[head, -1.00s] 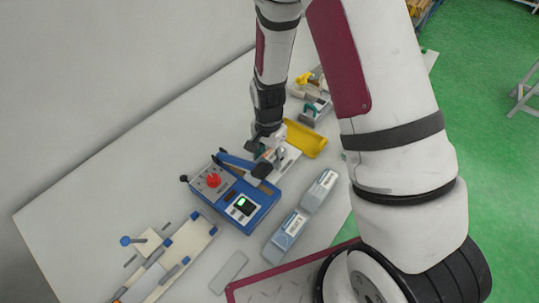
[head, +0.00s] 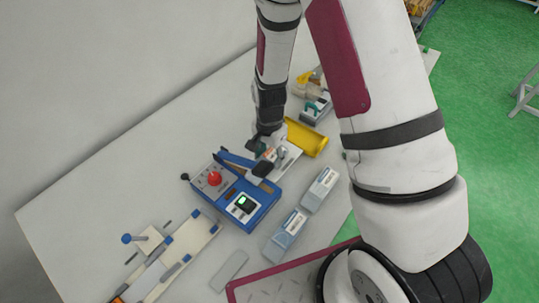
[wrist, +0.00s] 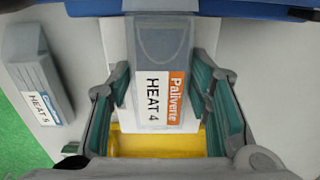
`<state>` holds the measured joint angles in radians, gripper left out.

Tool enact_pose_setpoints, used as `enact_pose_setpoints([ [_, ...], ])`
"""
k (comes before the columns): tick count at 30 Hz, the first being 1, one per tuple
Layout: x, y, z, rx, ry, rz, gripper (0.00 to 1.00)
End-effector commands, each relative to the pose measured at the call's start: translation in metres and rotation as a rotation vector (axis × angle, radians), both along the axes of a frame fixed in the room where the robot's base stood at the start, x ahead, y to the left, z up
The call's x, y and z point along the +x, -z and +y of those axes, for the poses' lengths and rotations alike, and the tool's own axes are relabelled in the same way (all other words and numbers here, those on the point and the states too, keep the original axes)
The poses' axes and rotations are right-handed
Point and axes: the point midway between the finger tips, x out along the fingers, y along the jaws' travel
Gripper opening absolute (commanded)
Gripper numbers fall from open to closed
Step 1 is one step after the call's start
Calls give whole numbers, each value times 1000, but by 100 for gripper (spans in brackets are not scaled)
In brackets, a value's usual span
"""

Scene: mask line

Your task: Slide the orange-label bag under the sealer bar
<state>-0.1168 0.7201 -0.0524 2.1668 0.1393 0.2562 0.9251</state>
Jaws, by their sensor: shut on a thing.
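The orange-label bag (wrist: 160,70) is grey, with a white label reading HEAT 4 and an orange strip reading Paliverte. It lies lengthwise between the teal finger pads of my gripper (wrist: 164,95), which is shut on its sides. In the head view my gripper (head: 267,150) is at the far side of the blue sealer (head: 262,212), near the blue sealer bar (head: 238,160). The bag is mostly hidden there by my gripper.
A blue-label bag (wrist: 38,75) marked HEAT 5 lies left in the wrist view. Two grey bags, one nearer (head: 285,236) and one farther (head: 320,190), lie right of the sealer. A yellow tray (head: 307,138) is behind my gripper. A fixture (head: 190,236) stands front left.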

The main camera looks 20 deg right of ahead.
Motion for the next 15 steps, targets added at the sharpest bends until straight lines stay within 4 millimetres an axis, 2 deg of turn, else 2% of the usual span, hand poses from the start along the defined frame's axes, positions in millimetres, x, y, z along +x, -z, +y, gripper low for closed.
enact_pose_setpoints([
  [9, 0, 0, 0, 0, 0, 0, 24],
  [10, 0, 0, 0, 0, -1, 0, 48],
  [12, 0, 0, 0, 0, -1, 0, 64],
  [13, 0, 0, 0, 0, -1, 0, 69],
  [15, 0, 0, 0, 0, -1, 0, 69],
])
